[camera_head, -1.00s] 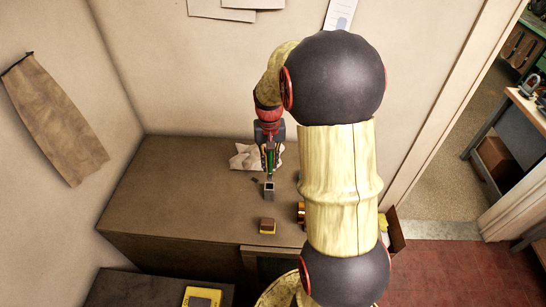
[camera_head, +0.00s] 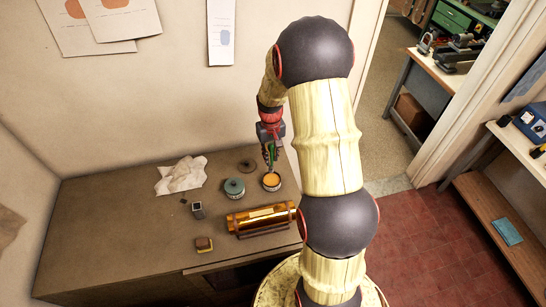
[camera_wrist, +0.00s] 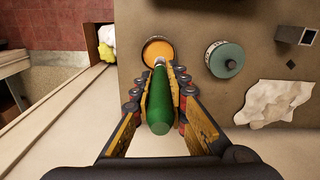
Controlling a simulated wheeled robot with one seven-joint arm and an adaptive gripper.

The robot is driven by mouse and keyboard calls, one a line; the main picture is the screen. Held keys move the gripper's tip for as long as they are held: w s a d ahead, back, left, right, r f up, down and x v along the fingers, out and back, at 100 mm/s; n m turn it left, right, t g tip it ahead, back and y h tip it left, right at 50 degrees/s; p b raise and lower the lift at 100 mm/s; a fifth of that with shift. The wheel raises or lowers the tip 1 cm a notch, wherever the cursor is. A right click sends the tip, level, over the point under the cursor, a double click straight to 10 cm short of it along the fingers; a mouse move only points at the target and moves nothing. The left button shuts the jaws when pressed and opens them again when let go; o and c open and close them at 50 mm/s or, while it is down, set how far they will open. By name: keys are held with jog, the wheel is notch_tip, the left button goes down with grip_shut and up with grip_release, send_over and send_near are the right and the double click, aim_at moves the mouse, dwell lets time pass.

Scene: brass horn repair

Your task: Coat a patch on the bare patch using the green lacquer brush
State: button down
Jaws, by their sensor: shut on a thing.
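My gripper (camera_head: 271,152) is shut on the green lacquer brush (camera_wrist: 159,108), whose handle points up toward the wrist camera. The brush (camera_head: 273,156) is about upright, with its lower end at the open tin of amber lacquer (camera_head: 272,182). The tin also shows in the wrist view (camera_wrist: 157,45), just beyond the handle. I cannot tell whether the bristles touch the lacquer. A shiny amber brass tube (camera_head: 262,218) lies on a stand on the bench, in front of the tin. The bare patch cannot be made out clearly on it.
A teal-lidded tin (camera_head: 234,187) stands left of the lacquer. A small grey holder (camera_head: 197,209), a crumpled cloth (camera_head: 181,176), a dark ring (camera_head: 247,166) and a brown-and-yellow block (camera_head: 204,244) are also on the bench (camera_head: 110,220). The bench's left part is clear.

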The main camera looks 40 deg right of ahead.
aim_at(272, 166)
jog(key=shift+w+d+n, duration=0.2)
jog(key=shift+d+n, duration=0.1)
jog(key=shift+d, duration=0.15)
jog(key=shift+a+f, duration=0.15)
jog(key=shift+f, duration=0.1)
jog(key=shift+f+b, duration=1.4)
jog(key=shift+f, duration=1.35)
jog(key=shift+f+b, duration=0.5)
jog(key=shift+f, duration=0.05)
jog(key=shift+r, duration=0.1)
jog(key=shift+r+p, duration=1.75)
jog(key=shift+r, duration=1.75)
jog(key=shift+f, duration=0.1)
